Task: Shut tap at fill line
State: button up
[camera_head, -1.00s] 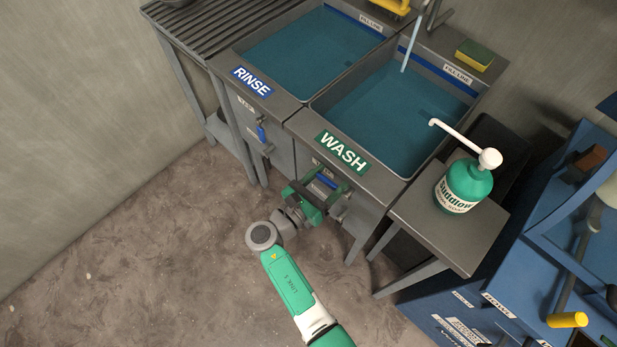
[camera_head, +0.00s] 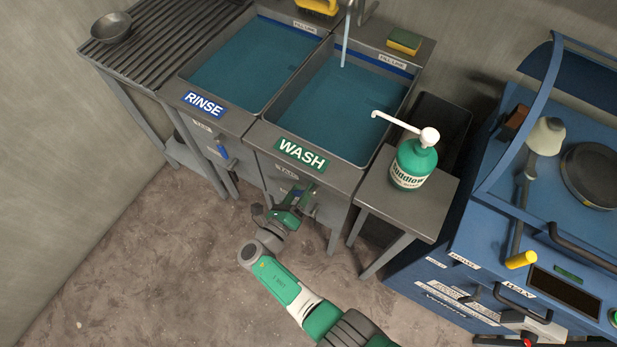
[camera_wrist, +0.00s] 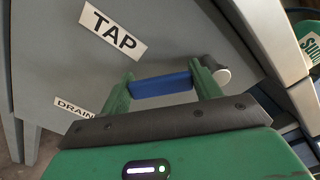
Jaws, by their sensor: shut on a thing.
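My gripper (camera_head: 293,203) is below the front of the wash basin (camera_head: 345,173). In the wrist view its green fingers are shut on a blue tap lever (camera_wrist: 163,85), below the TAP label (camera_wrist: 112,32). The lever lies roughly across the picture between the fingers. A thin water stream (camera_head: 346,42) runs into the wash basin. The water (camera_head: 335,105) lies below the blue fill-line strip (camera_head: 385,69) on the back wall; the exact gap is hard to judge.
The rinse basin (camera_head: 205,103) at the left also holds water, with another blue lever (camera_head: 222,150) on its front. A green soap pump bottle (camera_head: 413,163) stands on the side table (camera_head: 430,200) at the right. A blue stove unit (camera_head: 460,240) is further right. The floor in front is clear.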

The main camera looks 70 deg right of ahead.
jog(key=shift+s+f, duration=0.1)
dwell(0.5)
jog(key=o, duration=1.4)
jog(key=shift+a, duration=0.1)
jog(key=w+a+p, duration=0.1)
jog(key=a, duration=0.6)
jog(key=shift+a, duration=0.3)
jog(key=shift+w, duration=0.1)
